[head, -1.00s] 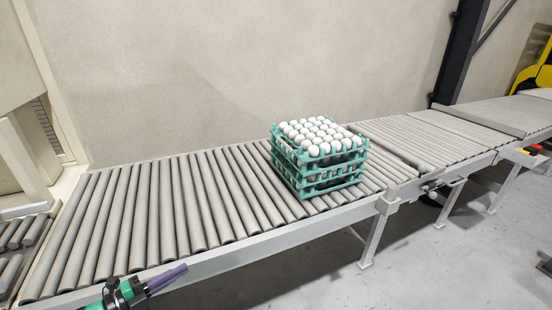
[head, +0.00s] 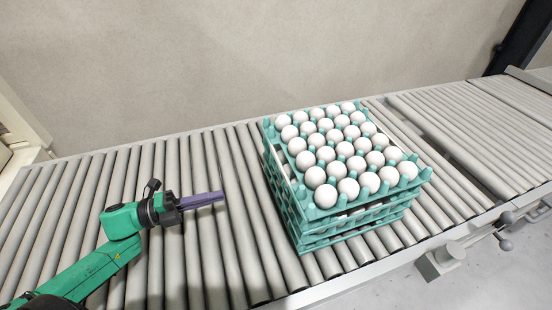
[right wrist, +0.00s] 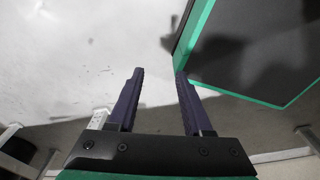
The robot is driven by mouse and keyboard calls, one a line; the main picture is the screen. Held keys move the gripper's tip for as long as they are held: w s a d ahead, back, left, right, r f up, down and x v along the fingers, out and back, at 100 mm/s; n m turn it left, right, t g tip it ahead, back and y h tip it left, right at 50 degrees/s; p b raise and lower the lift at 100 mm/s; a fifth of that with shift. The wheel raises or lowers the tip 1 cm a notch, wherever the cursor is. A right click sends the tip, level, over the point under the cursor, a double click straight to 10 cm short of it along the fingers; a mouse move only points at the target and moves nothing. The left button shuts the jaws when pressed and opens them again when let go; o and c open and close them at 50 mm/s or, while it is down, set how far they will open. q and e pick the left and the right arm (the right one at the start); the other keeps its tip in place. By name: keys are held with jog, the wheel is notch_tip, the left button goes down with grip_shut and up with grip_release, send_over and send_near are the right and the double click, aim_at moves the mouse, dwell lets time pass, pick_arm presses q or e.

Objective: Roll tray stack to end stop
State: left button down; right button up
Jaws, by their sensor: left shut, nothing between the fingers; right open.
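The stack of teal egg trays (head: 300,237) stands upright on the roller conveyor (head: 170,262), right of the middle in the head view. White eggs (head: 348,186) fill its top tray, and lower tiers show at its sides. My left gripper (head: 222,196) is shut and empty over the rollers. Its purple fingers point right toward the stack's left side, with a gap between. My right gripper (right wrist: 160,78) is open and empty in the right wrist view, with floor behind its fingers. I cannot make out an end stop.
The conveyor runs on to the upper right past a seam between roller sections. Its pale front rail (head: 372,272) lies below the stack. A bracket (head: 447,256) hangs off this rail at the right. Bare rollers lie left of the stack.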

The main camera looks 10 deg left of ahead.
pick_arm(q)
jog(key=p, duration=0.2)
send_near(279, 184)
jog(key=x, duration=0.6)
jog(key=shift+w, duration=0.15)
jog(key=shift+w+d, duration=0.1)
jog(key=shift+d, duration=0.15)
jog(key=shift+f, duration=0.1)
pick_arm(e)
jog(key=shift+s+d+r, duration=0.2)
jog(key=shift+s+r, duration=0.35)
jog(key=shift+s, duration=0.05)
jog(key=shift+s+d+r, duration=0.15)
jog(key=shift+s+r, duration=0.4)
jog(key=shift+s, duration=0.05)
pick_arm(q)
jog(key=shift+d, duration=0.1)
